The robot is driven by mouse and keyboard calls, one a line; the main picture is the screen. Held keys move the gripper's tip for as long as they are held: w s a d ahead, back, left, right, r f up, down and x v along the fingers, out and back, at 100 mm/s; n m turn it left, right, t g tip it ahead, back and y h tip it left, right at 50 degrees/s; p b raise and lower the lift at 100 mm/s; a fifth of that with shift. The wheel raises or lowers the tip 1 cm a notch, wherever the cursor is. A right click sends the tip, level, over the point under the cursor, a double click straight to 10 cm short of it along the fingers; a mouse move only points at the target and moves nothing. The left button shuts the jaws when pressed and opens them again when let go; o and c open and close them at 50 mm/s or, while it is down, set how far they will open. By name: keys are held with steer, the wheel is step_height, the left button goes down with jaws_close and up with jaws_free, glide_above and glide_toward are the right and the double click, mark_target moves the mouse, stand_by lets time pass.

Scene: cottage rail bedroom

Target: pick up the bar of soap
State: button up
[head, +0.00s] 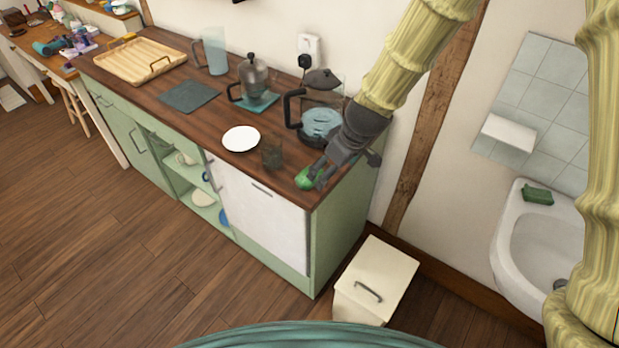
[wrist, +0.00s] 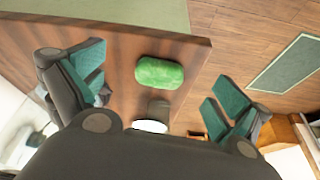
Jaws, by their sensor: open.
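A bright green rounded bar, which looks like the bar of soap (head: 307,178), lies on the near right corner of the wooden countertop. In the wrist view the soap (wrist: 160,73) lies flat, ahead of my gripper and in the gap between its fingers. My gripper (head: 340,168) is open and empty, just above the counter beside the soap. One finger partly covers the soap in the head view. In the wrist view my gripper's (wrist: 158,88) teal finger pads are spread wide on both sides, apart from the soap.
A dark glass (head: 272,152) and white plate (head: 240,139) stand left of the soap. A glass kettle (head: 321,121) is close behind my gripper. The countertop (head: 220,115) ends just beyond the soap. A darker green block (head: 538,195) rests on the sink (head: 507,232).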

step_height(320, 180, up, 3)
steer(key=w+a+n, duration=0.1)
steer(key=w+a, duration=0.1)
steer(key=shift+y, duration=0.3)
steer(key=shift+p+x, duration=0.55)
steer(key=shift+x, duration=1.9)
steer(key=shift+s+a+f+p, duration=0.15)
steer(key=shift+a+f+p, duration=0.1)
steer(key=shift+f+p, duration=0.25)
steer(key=shift+p+x, duration=0.55)
steer(key=shift+x, duration=1.6)
steer(key=c, duration=1.1)
